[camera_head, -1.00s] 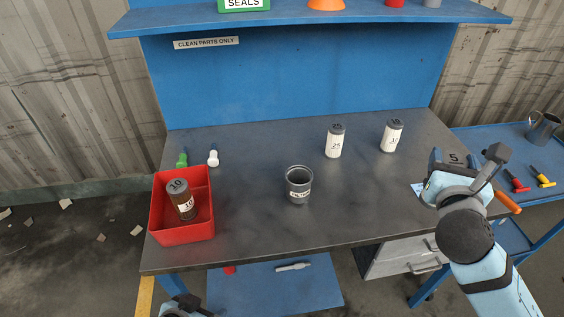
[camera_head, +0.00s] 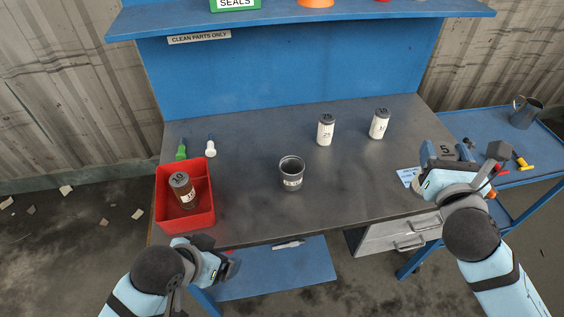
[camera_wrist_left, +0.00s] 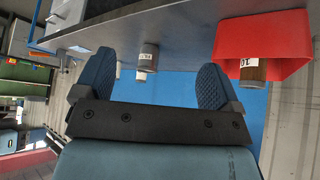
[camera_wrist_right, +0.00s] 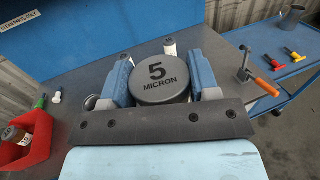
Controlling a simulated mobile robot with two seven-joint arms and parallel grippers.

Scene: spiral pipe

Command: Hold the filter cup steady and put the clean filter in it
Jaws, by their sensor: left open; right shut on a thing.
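The filter cup (camera_head: 291,175), a dark grey open cup with a white label, stands upright mid-bench. It also shows beyond the fingers in the left wrist view (camera_wrist_left: 148,58). My right gripper (camera_head: 440,160) is shut on a filter with a dark round cap reading "5 MICRON" (camera_wrist_right: 162,84), at the bench's right side; its body is mostly hidden. My left gripper (camera_head: 232,264) is open and empty at the front edge, left of and nearer than the cup. Two white filters with dark caps, one marked 25 (camera_head: 325,130) and another (camera_head: 380,124), stand behind the cup.
A red bin (camera_head: 203,214) at the bench's left holds a brown used filter (camera_head: 182,190). A green-handled (camera_head: 181,151) and a white-handled tool (camera_head: 210,147) lie behind it. An orange-handled clamp (camera_wrist_right: 262,82) is at the right edge. The bench around the cup is clear.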

